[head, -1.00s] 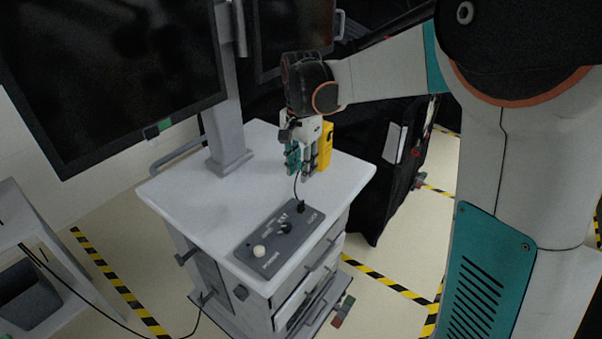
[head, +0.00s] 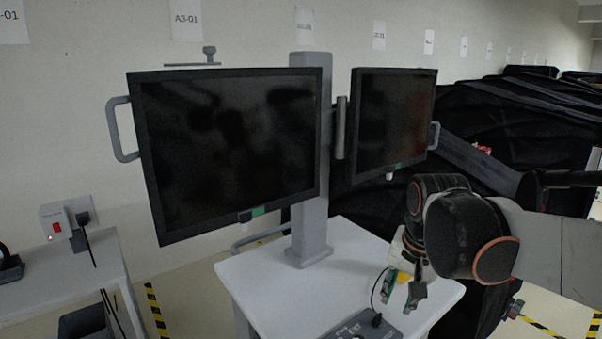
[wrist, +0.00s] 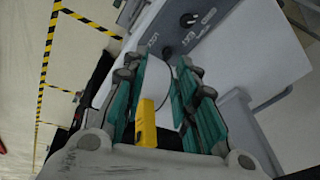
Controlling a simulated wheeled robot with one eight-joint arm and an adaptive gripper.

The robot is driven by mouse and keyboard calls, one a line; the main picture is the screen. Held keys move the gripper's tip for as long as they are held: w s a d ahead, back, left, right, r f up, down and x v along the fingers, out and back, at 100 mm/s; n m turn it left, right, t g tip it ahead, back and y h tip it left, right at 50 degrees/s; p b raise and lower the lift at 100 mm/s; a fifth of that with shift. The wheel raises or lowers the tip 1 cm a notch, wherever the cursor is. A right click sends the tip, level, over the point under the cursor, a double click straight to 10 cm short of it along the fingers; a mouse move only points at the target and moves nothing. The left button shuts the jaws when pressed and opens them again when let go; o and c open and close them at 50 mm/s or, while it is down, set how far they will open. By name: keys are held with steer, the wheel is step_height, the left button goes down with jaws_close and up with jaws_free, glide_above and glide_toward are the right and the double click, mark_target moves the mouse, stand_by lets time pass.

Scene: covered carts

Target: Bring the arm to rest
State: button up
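My gripper (head: 397,302) hangs over the right part of the white cart top (head: 262,285), fingers pointing down. In the wrist view its teal fingers (wrist: 160,72) stand apart with a gap between them, so it is open. A yellow object (wrist: 146,124) shows in that gap, nearer the left finger; in the head view only a bit of it (head: 403,277) shows behind the fingers. I see no finger closed on it. My arm reaches in from the right.
Two dark monitors (head: 235,150) (head: 395,125) stand on a grey post (head: 311,215) at the cart's back. A control panel (head: 352,330) with a knob and a thin black cable lies at the front. Black-covered carts (head: 480,120) fill the right. A side table (head: 60,290) stands left.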

steer(key=s+f+n+t, duration=0.1)
steer(key=s+n+t, duration=0.1)
steer(key=s, duration=0.4)
steer(key=s+f+n+t+b, duration=0.1)
steer(key=s+f+n+t, duration=0.1)
steer(key=s+n, duration=0.2)
steer(key=s, duration=0.3)
steer(key=shift+f, duration=0.2)
steer(key=shift+s, duration=0.1)
